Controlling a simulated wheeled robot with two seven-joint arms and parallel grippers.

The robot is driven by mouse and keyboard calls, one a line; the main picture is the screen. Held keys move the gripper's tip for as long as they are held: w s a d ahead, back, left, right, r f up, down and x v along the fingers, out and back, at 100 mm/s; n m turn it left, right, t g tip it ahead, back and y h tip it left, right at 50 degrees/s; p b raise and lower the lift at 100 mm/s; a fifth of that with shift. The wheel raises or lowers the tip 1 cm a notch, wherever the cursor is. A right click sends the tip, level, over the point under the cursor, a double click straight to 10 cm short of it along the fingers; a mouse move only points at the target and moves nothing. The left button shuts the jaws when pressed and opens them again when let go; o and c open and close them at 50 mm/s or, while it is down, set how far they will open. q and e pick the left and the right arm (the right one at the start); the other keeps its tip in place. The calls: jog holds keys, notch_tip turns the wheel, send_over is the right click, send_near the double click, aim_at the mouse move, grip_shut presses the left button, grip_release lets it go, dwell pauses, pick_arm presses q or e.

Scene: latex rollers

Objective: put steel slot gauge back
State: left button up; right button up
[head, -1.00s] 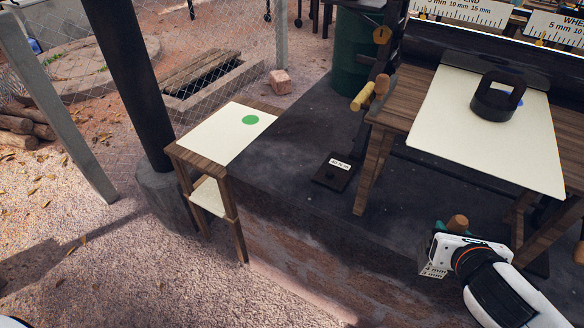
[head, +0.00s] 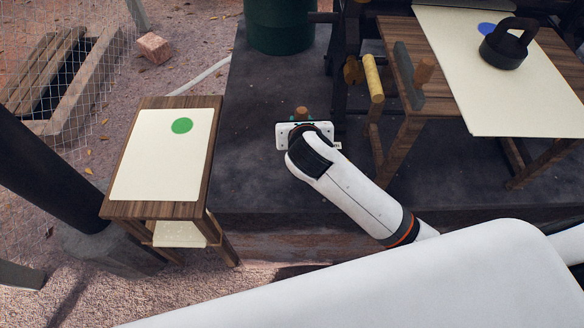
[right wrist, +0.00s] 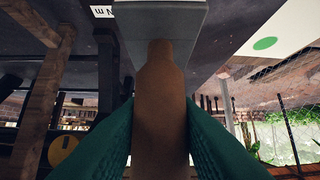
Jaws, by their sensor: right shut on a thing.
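My right gripper (head: 302,124) is over the dark platform, between the small wooden table and the roller stand. Its green fingers (right wrist: 103,143) are shut on a brown wooden handle (right wrist: 160,95). The handle ends in a flat grey metal head (right wrist: 163,22), which looks like the steel slot gauge. In the head view only the handle's brown end (head: 302,112) shows above the gripper; the head is hidden. A white label (head: 338,146) shows just right of the gripper, and a label (right wrist: 102,11) shows at the wrist view's upper left. My left gripper is not in view.
The small table (head: 206,160) at left bears a cream sheet (head: 150,165) with a green dot (head: 182,126). At right, a wooden table (head: 395,35) bears a cream sheet (head: 500,100) and a black handled weight (head: 505,45). A green drum (head: 280,25) stands behind.

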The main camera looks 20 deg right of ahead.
jog(key=shift+a+f, duration=0.3)
jog(key=shift+f, duration=0.05)
jog(key=f, duration=0.2)
jog(key=s+f, duration=0.1)
jog(key=shift+d+f+m, duration=0.3)
jog(key=shift+d+f, duration=0.1)
jog(key=f, duration=0.2)
jog(key=shift+w+a+f, duration=0.2)
jog(key=shift+w+f, duration=0.1)
jog(key=shift+f, duration=0.35)
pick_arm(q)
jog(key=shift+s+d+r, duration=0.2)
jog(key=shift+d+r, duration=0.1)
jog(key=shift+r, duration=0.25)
pick_arm(e)
jog(key=shift+f, duration=1.75)
jog(key=shift+f, duration=0.15)
jog(key=o, duration=0.8)
jog(key=shift+c, duration=0.2)
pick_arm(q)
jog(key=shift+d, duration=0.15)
pick_arm(e)
jog(key=shift+o, duration=1)
